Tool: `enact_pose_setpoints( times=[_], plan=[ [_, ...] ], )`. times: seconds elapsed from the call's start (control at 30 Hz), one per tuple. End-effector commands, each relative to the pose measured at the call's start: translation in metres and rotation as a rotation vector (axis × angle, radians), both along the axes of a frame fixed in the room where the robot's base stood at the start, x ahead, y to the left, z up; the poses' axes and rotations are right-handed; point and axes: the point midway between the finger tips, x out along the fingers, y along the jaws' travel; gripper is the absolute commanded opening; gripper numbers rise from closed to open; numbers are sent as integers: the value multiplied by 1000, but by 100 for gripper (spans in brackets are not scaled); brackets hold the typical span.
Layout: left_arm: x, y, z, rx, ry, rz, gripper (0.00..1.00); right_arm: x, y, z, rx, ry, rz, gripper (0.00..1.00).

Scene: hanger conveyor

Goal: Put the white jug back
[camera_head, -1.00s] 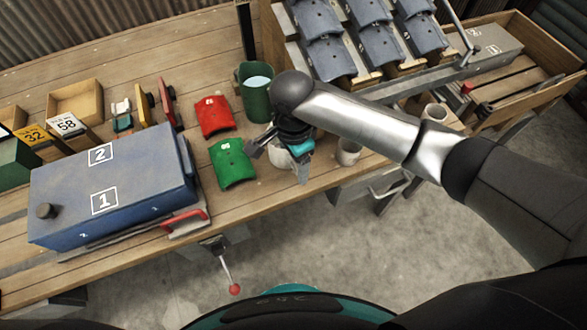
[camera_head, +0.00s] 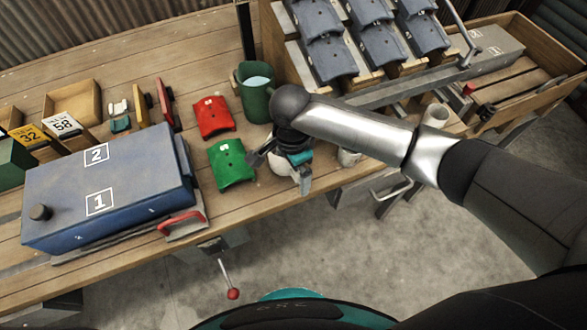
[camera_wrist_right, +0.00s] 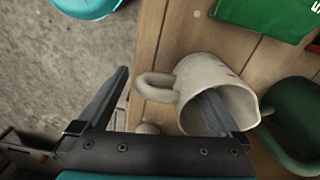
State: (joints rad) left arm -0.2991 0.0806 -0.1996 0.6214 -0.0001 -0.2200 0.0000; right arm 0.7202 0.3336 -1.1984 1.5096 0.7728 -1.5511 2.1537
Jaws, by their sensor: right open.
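The white jug (camera_wrist_right: 215,90) stands on the wooden bench near its front edge, its mouth and handle showing in the right wrist view. In the head view the jug (camera_head: 280,164) is mostly hidden under my right gripper (camera_head: 281,170). In the right wrist view my right gripper (camera_wrist_right: 165,82) is open. The jug's handle lies between its fingers; one finger overlaps the jug's mouth and seems to reach into it, the other is outside, over the bench edge. My left gripper is not in view.
A green jug (camera_head: 256,92) stands close behind. Green (camera_head: 231,163) and red (camera_head: 213,117) curved pieces lie to the left, beside a blue box (camera_head: 110,190). Another pale cup (camera_head: 348,157) stands right of the gripper. A rack of grey-blue pieces (camera_head: 330,60) is behind.

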Motion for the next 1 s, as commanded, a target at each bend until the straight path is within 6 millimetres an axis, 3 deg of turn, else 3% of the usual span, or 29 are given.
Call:
enact_pose_setpoints(
  times=[0.27, 0.7, 1.0],
  plan=[
    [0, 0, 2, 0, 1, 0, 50, 1, 0, 9, 1, -2, 1, 100],
    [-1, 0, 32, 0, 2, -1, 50, 0, 2, 98, 3, -1, 0, 100],
    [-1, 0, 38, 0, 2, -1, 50, 0, 2, 123, 1, 0, 0, 100]
  ],
)
